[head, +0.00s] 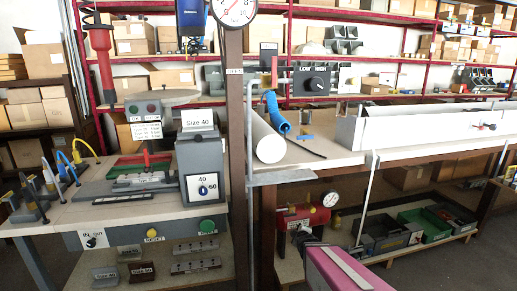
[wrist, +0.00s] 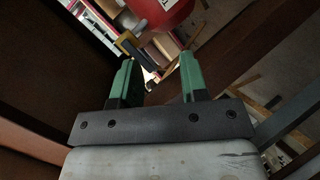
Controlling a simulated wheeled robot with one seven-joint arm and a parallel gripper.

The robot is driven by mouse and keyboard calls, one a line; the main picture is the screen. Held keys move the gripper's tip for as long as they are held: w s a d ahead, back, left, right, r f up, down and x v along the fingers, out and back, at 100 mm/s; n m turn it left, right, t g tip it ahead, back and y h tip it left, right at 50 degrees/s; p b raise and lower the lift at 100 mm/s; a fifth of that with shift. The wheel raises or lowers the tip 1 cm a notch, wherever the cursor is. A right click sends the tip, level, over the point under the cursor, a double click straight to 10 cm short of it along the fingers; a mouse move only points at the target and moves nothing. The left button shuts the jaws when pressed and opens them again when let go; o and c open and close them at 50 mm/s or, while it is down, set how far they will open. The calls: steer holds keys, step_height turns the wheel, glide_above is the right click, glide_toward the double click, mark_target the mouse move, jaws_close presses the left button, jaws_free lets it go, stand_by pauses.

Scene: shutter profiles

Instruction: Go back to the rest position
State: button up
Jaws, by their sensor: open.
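My gripper (wrist: 157,68) shows in the wrist view with two green fingers spread apart and nothing between them. A red cylinder-like body (wrist: 162,12) with a pale label lies beyond the fingertips, apart from them as far as I can tell. In the head view, a pink link of my arm enters at the bottom, low in front of the workbench (head: 330,152). It points toward a red tank (head: 296,217) with a gauge under the bench. The fingers cannot be made out in the head view.
A brown post (head: 235,120) with a gauge and a grey vertical pole (head: 250,150) stand left of my arm. A thin pale pole (head: 367,195) stands to its right. A low shelf with a green crate (head: 424,226) lies behind. Dark beams flank my gripper in the wrist view.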

steer(key=s+r+m+g, duration=0.4)
steer(key=s+m+g, duration=0.9)
steer(key=s, duration=0.2)
steer(key=shift+s, duration=0.35)
